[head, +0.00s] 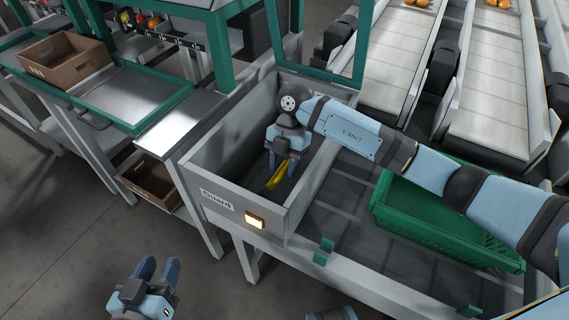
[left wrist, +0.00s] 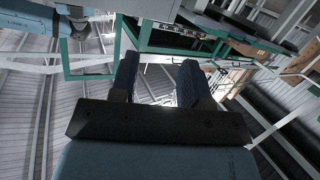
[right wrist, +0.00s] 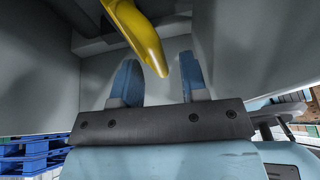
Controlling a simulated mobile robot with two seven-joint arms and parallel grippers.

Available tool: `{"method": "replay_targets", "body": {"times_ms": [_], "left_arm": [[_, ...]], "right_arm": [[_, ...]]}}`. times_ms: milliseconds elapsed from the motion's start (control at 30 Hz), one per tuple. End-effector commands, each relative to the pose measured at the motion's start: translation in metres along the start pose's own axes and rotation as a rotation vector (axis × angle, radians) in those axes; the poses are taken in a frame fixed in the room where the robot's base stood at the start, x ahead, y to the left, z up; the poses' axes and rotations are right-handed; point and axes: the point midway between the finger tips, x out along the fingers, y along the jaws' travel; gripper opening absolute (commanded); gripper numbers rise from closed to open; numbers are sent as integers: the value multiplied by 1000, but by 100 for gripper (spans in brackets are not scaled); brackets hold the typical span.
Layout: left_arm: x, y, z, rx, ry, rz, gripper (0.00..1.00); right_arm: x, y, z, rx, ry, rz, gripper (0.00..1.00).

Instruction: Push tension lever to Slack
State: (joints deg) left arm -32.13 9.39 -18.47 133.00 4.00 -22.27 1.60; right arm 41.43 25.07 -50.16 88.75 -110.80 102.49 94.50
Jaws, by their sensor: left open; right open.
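The yellow tension lever (head: 277,176) is inside the grey box labelled Guard (head: 217,200). My right gripper (head: 282,166) reaches down into this box, open, just above and beside the lever. In the right wrist view the lever (right wrist: 140,32) comes down from the top, and its rounded tip is between and beyond the two open fingers (right wrist: 158,82). I cannot tell whether it touches a finger. Slack markings are not visible. My left gripper (head: 159,270) is open and empty at the lower left, away from the box; its fingers also show in the left wrist view (left wrist: 160,82).
The box walls surround my right gripper closely. A lit orange button (head: 255,220) is on its front. A green-framed panel (head: 318,75) stands raised behind it. A green crate (head: 440,243) lies to the right, and a brown box (head: 64,60) sits on the left bench. Floor around my left gripper is clear.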

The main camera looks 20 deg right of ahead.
Motion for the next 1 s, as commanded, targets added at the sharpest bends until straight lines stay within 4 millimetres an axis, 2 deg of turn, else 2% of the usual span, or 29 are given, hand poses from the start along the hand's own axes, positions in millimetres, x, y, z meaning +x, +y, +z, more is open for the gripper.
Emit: {"method": "replay_targets", "body": {"times_ms": [67, 233, 667, 900, 1000], "left_arm": [[1, 0, -1, 1, 1, 1, 43], [1, 0, 0, 1, -1, 1, 43], [-3, -3, 6, 7, -48, -13, 43], [-17, -18, 45, 9, -228, -68, 43], [-18, -20, 45, 16, -244, -73, 43]], "right_arm": [[0, 0, 0, 0, 0, 0, 40], [0, 0, 0, 0, 0, 0, 1], [-6, 6, -2, -1, 0, 1, 0], [-15, 25, -6, 0, -2, 1, 0], [-17, 36, -7, -1, -1, 1, 0]]}}
